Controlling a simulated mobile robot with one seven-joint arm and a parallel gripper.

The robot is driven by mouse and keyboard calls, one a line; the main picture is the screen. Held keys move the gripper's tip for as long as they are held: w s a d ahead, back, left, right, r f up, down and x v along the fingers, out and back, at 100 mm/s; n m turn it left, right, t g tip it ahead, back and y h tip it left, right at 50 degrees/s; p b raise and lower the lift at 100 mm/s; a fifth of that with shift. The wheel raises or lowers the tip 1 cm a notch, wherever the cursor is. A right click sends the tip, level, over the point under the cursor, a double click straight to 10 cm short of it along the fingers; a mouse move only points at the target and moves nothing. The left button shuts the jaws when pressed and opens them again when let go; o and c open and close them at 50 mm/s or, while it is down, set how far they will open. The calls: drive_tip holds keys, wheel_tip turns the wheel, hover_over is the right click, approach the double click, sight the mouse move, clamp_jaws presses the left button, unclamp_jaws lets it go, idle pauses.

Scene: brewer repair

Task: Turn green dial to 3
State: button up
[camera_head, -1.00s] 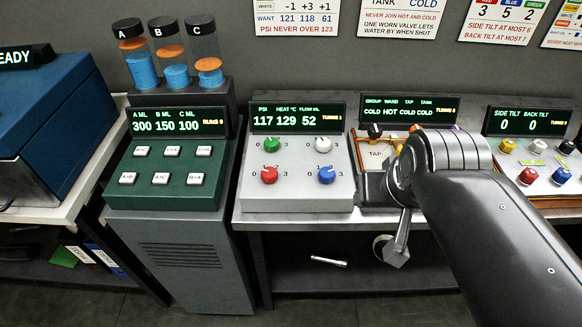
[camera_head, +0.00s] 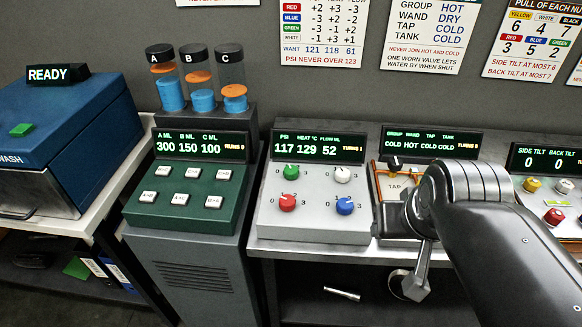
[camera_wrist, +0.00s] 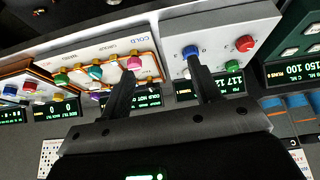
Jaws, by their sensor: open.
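The green dial (camera_head: 291,171) is at the upper left of a light grey panel (camera_head: 300,225), with 0 marked on its left and 3 on its right. Its pointer is too small to read surely. A white dial (camera_head: 342,173) is beside it; a red dial (camera_head: 288,202) and a blue dial (camera_head: 345,205) are below. The panel's display (camera_head: 318,147) reads 117, 129, 52. In the wrist view the green dial (camera_wrist: 233,68) shows to the right of my gripper (camera_wrist: 160,67). My gripper is open and empty, its fingers apart and clear of the green dial.
A dark green button panel (camera_head: 185,215) stands left of the grey panel. The tap panel (camera_head: 394,187) is to its right, partly behind my arm. Another panel with coloured knobs (camera_head: 533,185) is at far right. A blue washer (camera_head: 70,130) stands at far left.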

drive_tip(key=w+a+r+n+g, duration=0.25)
drive_tip(key=w+a+n, duration=0.2)
drive_tip(key=w, duration=0.35)
drive_tip(key=n+g, duration=0.3)
drive_tip(key=n, duration=1.2)
hover_over(291, 169)
wheel_tip(291, 169, down, 5)
wheel_tip(291, 169, down, 10)
drive_tip(key=shift+f, duration=0.15)
drive_tip(key=c, duration=1)
